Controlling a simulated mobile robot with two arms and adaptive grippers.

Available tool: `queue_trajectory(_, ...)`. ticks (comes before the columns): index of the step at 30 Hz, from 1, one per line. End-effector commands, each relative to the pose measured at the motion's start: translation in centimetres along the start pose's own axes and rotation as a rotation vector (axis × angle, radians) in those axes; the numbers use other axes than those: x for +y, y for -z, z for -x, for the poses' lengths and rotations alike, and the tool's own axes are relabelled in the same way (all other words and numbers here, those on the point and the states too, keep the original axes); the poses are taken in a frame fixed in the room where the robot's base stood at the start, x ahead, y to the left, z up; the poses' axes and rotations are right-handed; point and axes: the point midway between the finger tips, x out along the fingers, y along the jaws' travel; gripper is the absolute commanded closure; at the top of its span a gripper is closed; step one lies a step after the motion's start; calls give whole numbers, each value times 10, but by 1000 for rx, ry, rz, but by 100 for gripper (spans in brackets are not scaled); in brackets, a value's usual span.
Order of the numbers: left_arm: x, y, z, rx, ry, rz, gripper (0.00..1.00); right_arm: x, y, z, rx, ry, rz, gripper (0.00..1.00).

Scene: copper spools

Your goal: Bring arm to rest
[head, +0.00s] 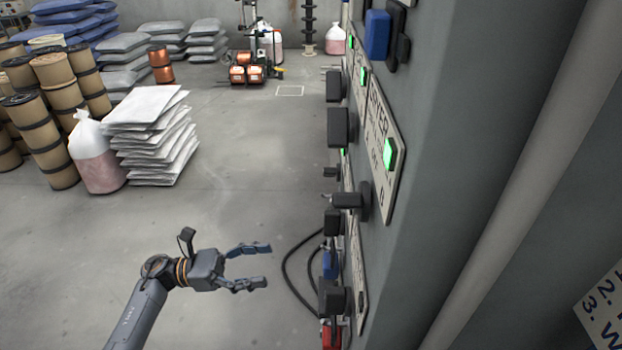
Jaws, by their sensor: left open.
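My left gripper (262,266) is in the lower middle of the head view, its arm coming in from the lower left. Its two fingers are apart and point right, with nothing between them. It hangs over bare floor, left of a grey panel (450,130) with switches and green lights, and looks apart from it. My right gripper is not in view.
The grey panel fills the right side, with black knobs (348,200) and a black cable (290,262) sticking out leftward. White sacks (150,135), a pinkish bag (95,155) and spools (58,95) stand at left. The middle floor is clear.

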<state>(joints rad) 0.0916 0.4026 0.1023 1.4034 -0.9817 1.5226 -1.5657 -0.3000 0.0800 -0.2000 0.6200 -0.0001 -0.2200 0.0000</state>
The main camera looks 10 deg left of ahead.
Motion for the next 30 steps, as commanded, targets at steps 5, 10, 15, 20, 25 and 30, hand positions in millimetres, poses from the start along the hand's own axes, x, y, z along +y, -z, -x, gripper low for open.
queue_trajectory(5, 8, 9, 1, -34, -59, 89, 33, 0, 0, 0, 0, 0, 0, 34)
queue_trajectory(10, 43, 61, 16, -201, -334, 516, 33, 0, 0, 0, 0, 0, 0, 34)
queue_trajectory(15, 63, 154, 56, -433, -672, 1054, 33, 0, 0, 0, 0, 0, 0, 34)
queue_trajectory(20, 49, 242, 96, -628, -938, 1438, 33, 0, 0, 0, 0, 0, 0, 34)
queue_trajectory(25, 6, 330, 134, -830, -1203, 1763, 33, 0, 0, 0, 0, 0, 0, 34)
queue_trajectory(30, -59, 405, 165, -1038, -1471, 2013, 33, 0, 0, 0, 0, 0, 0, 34)
